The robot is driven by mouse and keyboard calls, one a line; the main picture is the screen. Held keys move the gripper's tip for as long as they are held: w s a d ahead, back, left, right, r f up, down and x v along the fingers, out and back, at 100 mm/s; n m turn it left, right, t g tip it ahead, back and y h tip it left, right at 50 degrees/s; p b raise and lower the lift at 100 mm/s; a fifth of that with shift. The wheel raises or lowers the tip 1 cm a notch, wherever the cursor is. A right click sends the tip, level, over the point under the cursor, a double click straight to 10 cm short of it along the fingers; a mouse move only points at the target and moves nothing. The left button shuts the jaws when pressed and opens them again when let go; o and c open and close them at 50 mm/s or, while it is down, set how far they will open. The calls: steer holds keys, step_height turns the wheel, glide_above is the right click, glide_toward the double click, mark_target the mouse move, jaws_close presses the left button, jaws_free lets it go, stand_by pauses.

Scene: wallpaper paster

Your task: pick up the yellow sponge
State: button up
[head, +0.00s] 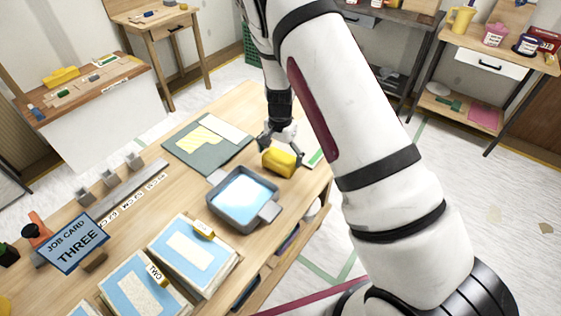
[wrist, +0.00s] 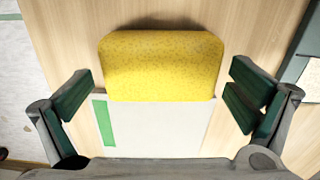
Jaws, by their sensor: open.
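The yellow sponge (head: 279,162) lies on the wooden table, just beyond the grey tray of blue liquid. In the wrist view the sponge (wrist: 162,65) lies ahead and between the lines of my two fingers, with a gap on each side. My gripper (head: 281,136) is open and empty, close by the sponge in the head view. In the wrist view my gripper (wrist: 160,95) shows both fingers spread wide, with dark green pads. Whether the pads are level with the sponge in height I cannot tell.
A white card with a green strip (wrist: 150,125) lies beside the sponge. The grey tray (head: 213,199) stands close to the sponge. A dark green mat (head: 184,157) with papers lies to the left. Sample boards (head: 165,246) and a "JOB CARD THREE" sign (head: 72,243) are nearer.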

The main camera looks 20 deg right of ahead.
mark_target(280, 157)
steer(key=shift+f, duration=0.8)
steer(key=shift+c, duration=0.2)
steer(key=c, duration=0.7)
step_height(280, 157, up, 10)
steer(key=shift+r, duration=0.1)
